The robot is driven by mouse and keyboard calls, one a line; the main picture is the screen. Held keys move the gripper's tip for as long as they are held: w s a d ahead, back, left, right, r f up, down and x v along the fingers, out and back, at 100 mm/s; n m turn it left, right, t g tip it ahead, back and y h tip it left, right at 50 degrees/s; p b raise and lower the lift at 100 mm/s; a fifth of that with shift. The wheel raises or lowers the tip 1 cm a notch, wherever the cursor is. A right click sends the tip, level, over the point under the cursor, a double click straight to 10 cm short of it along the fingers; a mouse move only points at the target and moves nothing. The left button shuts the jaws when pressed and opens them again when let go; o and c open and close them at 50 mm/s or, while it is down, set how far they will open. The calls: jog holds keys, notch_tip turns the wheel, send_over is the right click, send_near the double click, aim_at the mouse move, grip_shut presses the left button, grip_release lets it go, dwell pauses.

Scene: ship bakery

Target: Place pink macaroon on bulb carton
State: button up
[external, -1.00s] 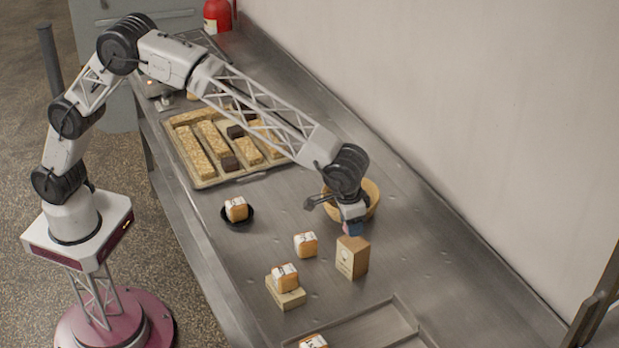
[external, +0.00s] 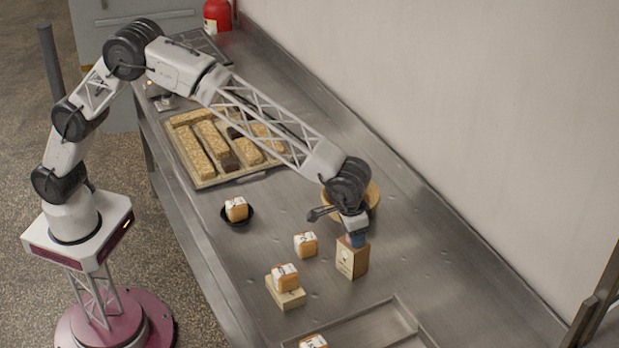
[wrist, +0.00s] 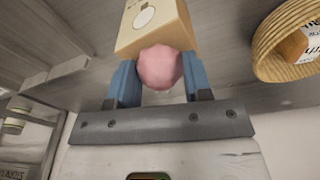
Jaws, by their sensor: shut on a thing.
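The bulb carton (external: 352,260) is an upright brown box with a bulb drawing, standing on the steel counter. It also shows at the top of the wrist view (wrist: 152,24). My gripper (external: 356,240) is right at the carton's top, its fingers pointing down. In the wrist view its blue fingers are shut on the round pink macaroon (wrist: 159,67). The macaroon overlaps the carton's edge there; I cannot tell whether it touches the carton top. In the external view the fingers mostly hide the macaroon.
A wicker basket (external: 373,197) stands just behind my wrist, with a labelled item inside in the wrist view. Orange-and-white boxes stand left of the carton, one (external: 305,245) close by. A tray of bars (external: 205,182) lies farther back. Counter right of the carton is clear.

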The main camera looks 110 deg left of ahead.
jog(key=shift+f, duration=0.15)
jog(key=o, duration=0.7)
notch_tip(320, 180, up, 12)
jog(key=s, duration=0.1)
jog(key=shift+d, duration=0.4)
jog(key=shift+s, duration=0.1)
dwell(0.9)
